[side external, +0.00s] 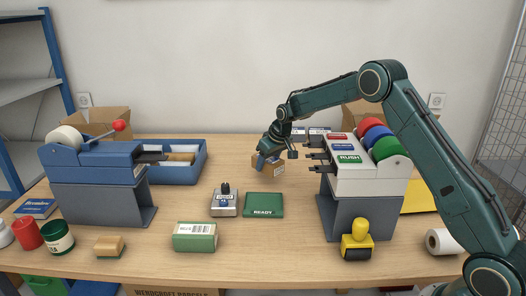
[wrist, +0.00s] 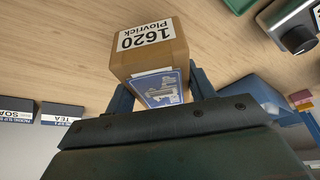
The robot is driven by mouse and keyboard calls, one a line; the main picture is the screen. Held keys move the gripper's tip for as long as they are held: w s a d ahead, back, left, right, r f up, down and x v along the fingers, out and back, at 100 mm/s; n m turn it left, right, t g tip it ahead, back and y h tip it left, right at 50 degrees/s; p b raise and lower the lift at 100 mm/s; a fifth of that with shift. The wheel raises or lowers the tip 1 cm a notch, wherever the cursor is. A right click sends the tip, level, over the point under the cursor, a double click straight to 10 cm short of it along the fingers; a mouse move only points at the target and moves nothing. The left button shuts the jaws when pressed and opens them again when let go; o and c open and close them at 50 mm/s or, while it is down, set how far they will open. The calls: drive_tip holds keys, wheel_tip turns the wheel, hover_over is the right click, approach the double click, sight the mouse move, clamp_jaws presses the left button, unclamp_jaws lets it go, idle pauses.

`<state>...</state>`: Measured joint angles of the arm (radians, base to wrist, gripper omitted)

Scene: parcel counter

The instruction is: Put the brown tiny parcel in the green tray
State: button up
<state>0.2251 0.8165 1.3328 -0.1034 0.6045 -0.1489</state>
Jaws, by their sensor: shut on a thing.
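My gripper (side external: 274,157) is shut on a small brown parcel (side external: 268,171) at the back middle of the counter. In the wrist view the parcel (wrist: 146,56) sits between the two fingers (wrist: 160,92). It shows a white label reading "1620 Plovrick" and a blue-and-white picture label. In the side view it appears just above the wood, but the gap is hard to judge. A flat green tray marked READY (side external: 263,206) lies nearer the camera, below the parcel in the picture, and looks empty. A green corner (wrist: 238,4) shows at the wrist view's top edge.
A grey device with a black knob (side external: 224,206) stands left of the green tray. A label dispenser (side external: 350,175) stands close on the right, a blue dispenser (side external: 95,185) at left. A blue bin (side external: 180,172) is at the back; a green box (side external: 195,238) is in front.

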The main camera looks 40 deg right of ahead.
drive_tip(key=shift+f, duration=2)
drive_tip(key=shift+f, duration=0.15)
drive_tip(key=o, duration=1.1)
drive_tip(key=shift+v, duration=0.75)
drive_tip(key=shift+s+r, duration=0.15)
drive_tip(key=shift+r, duration=2.05)
drive_tip(key=shift+s+r, duration=0.15)
drive_tip(key=shift+r, duration=2)
